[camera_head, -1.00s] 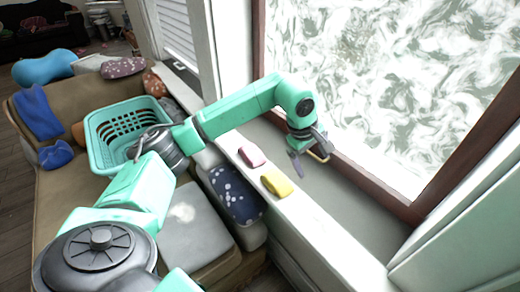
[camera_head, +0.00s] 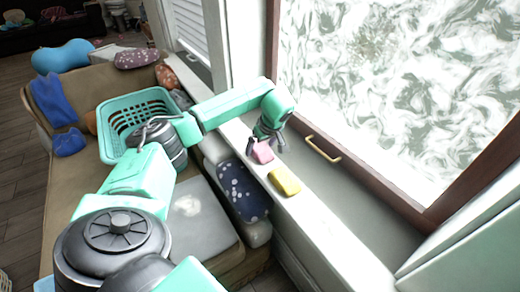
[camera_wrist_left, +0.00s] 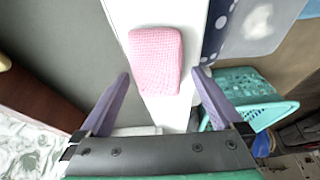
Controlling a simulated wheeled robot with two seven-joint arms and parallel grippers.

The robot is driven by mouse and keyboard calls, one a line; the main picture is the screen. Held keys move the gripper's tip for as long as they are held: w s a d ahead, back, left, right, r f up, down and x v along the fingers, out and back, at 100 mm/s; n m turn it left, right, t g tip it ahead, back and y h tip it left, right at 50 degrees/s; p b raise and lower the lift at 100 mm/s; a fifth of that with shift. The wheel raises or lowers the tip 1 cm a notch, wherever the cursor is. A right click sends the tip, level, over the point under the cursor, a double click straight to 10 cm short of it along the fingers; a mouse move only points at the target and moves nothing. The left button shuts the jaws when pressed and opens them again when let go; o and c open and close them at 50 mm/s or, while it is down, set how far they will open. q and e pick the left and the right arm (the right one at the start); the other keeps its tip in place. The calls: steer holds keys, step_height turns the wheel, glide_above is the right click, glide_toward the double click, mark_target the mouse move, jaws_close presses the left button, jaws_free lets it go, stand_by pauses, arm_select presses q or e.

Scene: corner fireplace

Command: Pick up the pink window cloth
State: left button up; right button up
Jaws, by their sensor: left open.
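The pink window cloth (camera_head: 263,152) lies on the white window sill, next to a yellow cloth (camera_head: 284,181). In the left wrist view the pink cloth (camera_wrist_left: 156,60) shows as a folded, textured pad lying ahead of the fingertips. My left gripper (camera_head: 265,143) is over the sill at the pink cloth, pointing down. In the left wrist view its two purple fingers (camera_wrist_left: 160,78) are spread apart, with the cloth roughly in line with the gap between them and not gripped. My right gripper is not in view.
A window frame with a brass handle (camera_head: 323,149) borders the sill. Beside the sill is a sofa with a dotted cushion (camera_head: 243,190) and a turquoise basket (camera_head: 117,115). A blue cloth (camera_head: 55,101) lies on the sofa. The sill's near part is clear.

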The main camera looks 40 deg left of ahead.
arm_select(q)
steer(key=shift+f, duration=0.15)
steer(key=shift+f, duration=0.25)
stand_by(0.4)
steer(key=shift+c, duration=0.3)
steer(key=c, duration=1.2)
steer(key=shift+o, duration=0.2)
steer(key=shift+r, duration=0.15)
